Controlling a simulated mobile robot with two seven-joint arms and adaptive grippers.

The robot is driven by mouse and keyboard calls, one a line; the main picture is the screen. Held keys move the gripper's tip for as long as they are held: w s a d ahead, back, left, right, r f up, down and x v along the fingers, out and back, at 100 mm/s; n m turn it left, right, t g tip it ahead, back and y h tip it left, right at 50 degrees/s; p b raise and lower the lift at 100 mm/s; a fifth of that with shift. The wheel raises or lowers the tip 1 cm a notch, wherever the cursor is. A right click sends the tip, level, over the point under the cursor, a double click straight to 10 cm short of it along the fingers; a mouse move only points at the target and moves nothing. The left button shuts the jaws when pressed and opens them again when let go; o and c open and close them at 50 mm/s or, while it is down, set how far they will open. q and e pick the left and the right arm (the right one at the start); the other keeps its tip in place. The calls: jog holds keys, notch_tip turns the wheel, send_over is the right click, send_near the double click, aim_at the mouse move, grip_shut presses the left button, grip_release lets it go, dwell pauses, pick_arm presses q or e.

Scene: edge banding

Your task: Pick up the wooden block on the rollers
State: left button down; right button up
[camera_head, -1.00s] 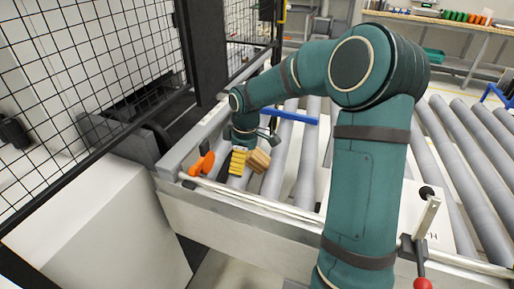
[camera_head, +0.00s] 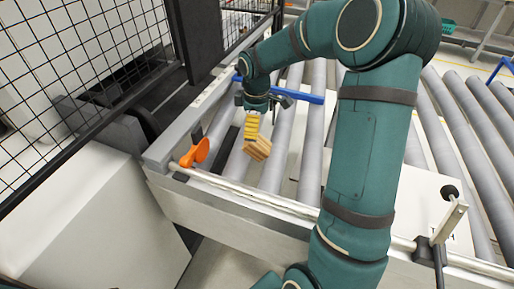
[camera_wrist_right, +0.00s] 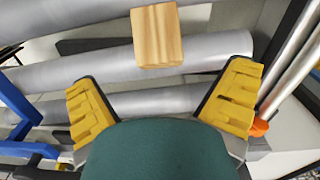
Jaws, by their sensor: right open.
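The wooden block (camera_head: 258,148) is a small light-brown piece lying on the grey rollers near the front rail in the head view. In the right wrist view the wooden block (camera_wrist_right: 157,35) lies across a roller at the top middle, beyond the fingertips. My right gripper (camera_head: 251,130) has yellow ridged fingers and is above the rollers, just behind the block in the head view. In the wrist view the right gripper (camera_wrist_right: 160,78) has its fingers spread wide with nothing between them. My left gripper is in neither view.
An orange item (camera_head: 196,153) stands at the front rail left of the block. A blue bar (camera_head: 290,92) lies across the rollers behind. The black mesh fence (camera_head: 70,70) is on the left. A white panel (camera_head: 425,205) is at the right front.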

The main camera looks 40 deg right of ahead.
aim_at(257, 142)
notch_tip(257, 142, down, 7)
jog(key=shift+d+f+b, duration=0.15)
jog(key=shift+b, duration=0.75)
jog(key=c, duration=1.3)
